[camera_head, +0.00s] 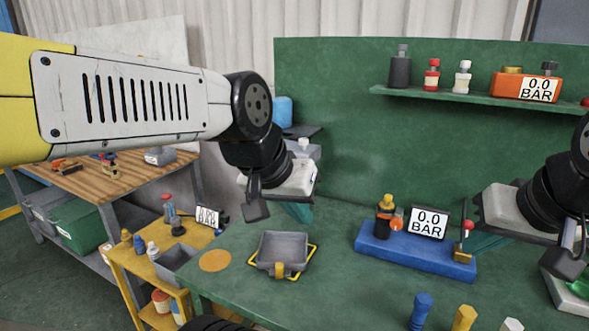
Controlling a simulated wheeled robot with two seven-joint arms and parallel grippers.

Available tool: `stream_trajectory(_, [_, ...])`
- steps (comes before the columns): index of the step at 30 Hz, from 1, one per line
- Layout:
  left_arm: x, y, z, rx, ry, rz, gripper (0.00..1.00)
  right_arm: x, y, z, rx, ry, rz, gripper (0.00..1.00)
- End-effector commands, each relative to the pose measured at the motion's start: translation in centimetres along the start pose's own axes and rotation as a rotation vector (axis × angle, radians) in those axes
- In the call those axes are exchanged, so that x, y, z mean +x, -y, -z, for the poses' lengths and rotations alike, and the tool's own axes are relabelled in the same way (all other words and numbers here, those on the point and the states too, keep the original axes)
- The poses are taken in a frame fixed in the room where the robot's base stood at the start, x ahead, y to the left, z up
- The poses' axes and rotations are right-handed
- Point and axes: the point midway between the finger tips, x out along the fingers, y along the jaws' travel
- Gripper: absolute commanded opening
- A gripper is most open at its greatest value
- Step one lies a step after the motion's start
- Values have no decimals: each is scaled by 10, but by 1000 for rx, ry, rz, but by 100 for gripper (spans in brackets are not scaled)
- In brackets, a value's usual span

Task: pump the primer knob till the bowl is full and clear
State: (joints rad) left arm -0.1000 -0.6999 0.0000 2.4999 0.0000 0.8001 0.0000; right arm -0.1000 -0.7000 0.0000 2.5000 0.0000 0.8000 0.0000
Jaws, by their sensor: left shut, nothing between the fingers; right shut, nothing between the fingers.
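A blue base unit (400,250) stands on the green bench, with a black cylinder with a yellow knob on top (385,203) at its left. A small orange rounded part (397,222) sits beside that cylinder; I cannot tell whether it is the bowl or what fills it. A gauge (429,222) on the unit reads 0.0 BAR. A red-tipped post (467,230) stands at its right end. My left gripper (298,212) is shut and empty, above the bench left of the unit. My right gripper (486,243) is shut and empty, just right of the red-tipped post.
A grey tray (283,247) with a yellow frame lies on the bench, near an orange disc (215,260). A shelf (470,99) holds bottles and an orange unit (526,87) reading 0.0 BAR. Blue and yellow pegs (421,310) stand at the front. A yellow cart (140,262) stands left.

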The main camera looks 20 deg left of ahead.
Motion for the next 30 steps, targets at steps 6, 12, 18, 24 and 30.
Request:
stream_trajectory(6, [0,0,0,0,0,0,0,0,0,0,0,0,0,0])
stream_trajectory(12, [0,0,0,0,0,0,0,0,0,0,0,0,0,0])
stream_trajectory(18, [0,0,0,0,0,0,0,0,0,0,0,0,0,0])
stream_trajectory(24, [0,0,0,0,0,0,0,0,0,0,0,0,0,0])
stream_trajectory(30, [-1,2,9,-16,-4,2,0,0,0,0,0,0,0,0])
